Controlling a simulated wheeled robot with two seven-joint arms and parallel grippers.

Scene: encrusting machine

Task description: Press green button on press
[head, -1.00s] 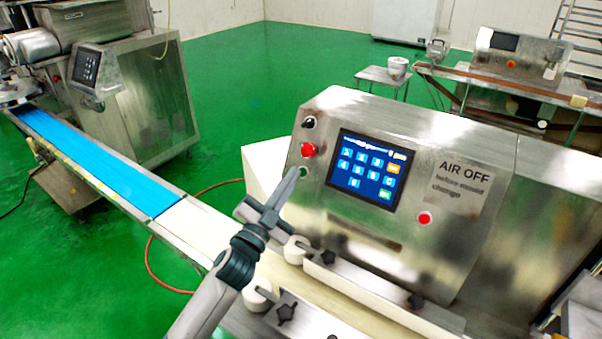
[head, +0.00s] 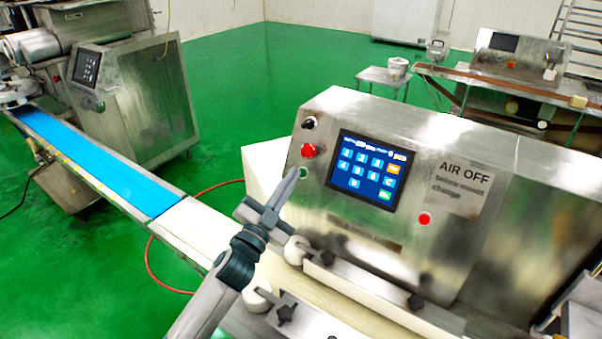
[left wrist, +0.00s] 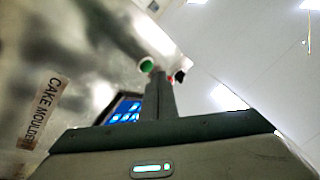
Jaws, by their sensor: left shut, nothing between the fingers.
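The press (head: 440,170) is a steel machine with a blue touch screen (head: 368,170). The green button (head: 304,173) is on its front panel, left of the screen and below a red button (head: 309,150). My left gripper (head: 296,172) is shut and empty, its tips beside the green button in the head view. In the left wrist view, the green button (left wrist: 147,65) shows just past the tips of the left gripper (left wrist: 157,76). I cannot tell whether the tips touch it. My right gripper is not in view.
A black knob (head: 309,123) sits above the red button. Another red button (head: 424,219) is right of the screen. A conveyor with a blue belt (head: 95,160) runs at the left. Rails with black star knobs (head: 415,301) lie in front of the press.

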